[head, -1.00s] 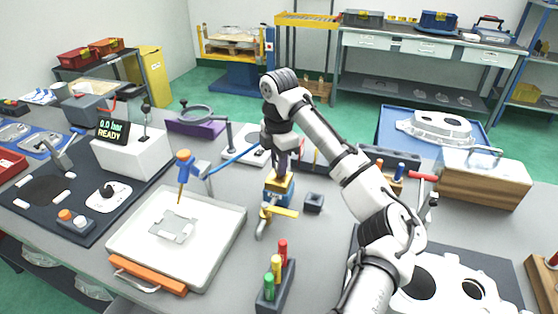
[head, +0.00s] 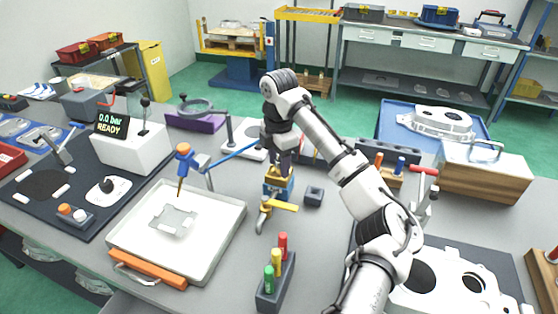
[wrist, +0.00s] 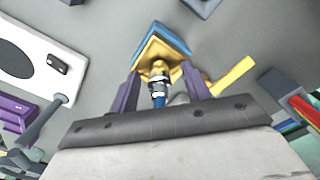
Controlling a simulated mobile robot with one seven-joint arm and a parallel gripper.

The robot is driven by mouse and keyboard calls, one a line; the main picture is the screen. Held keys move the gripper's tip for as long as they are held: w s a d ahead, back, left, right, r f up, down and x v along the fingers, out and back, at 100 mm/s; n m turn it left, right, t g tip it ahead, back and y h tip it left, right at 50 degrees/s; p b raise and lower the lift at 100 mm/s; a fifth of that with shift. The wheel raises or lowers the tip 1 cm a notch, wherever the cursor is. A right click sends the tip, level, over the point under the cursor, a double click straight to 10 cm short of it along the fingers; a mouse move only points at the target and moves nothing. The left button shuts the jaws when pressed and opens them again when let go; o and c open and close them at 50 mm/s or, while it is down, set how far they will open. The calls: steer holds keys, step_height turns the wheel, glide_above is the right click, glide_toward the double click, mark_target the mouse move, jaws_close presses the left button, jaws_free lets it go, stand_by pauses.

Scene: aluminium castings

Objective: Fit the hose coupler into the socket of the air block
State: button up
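The air block (head: 277,188) is a blue body with yellow-brass parts and stands on the grey table in the middle of the head view. It also shows in the wrist view (wrist: 162,43), tilted in the picture. The hose coupler (wrist: 158,88), a silver ringed piece with a blue end, lies between my purple fingers. Its far end is at the brass part of the block; I cannot tell how deep it sits in the socket. My gripper (wrist: 161,85) is right over the block (head: 281,172). Its fingers stand apart, with visible gaps beside the coupler.
A yellow lever (head: 286,206) sticks out at the block's front. A small dark box (head: 314,196) stands to its right. A rack with red, yellow and green pegs (head: 275,280) stands in front. A white tray (head: 222,243) lies left.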

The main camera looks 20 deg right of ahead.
step_height(320, 180, up, 14)
stand_by(0.6)
steer(key=shift+f, duration=0.15)
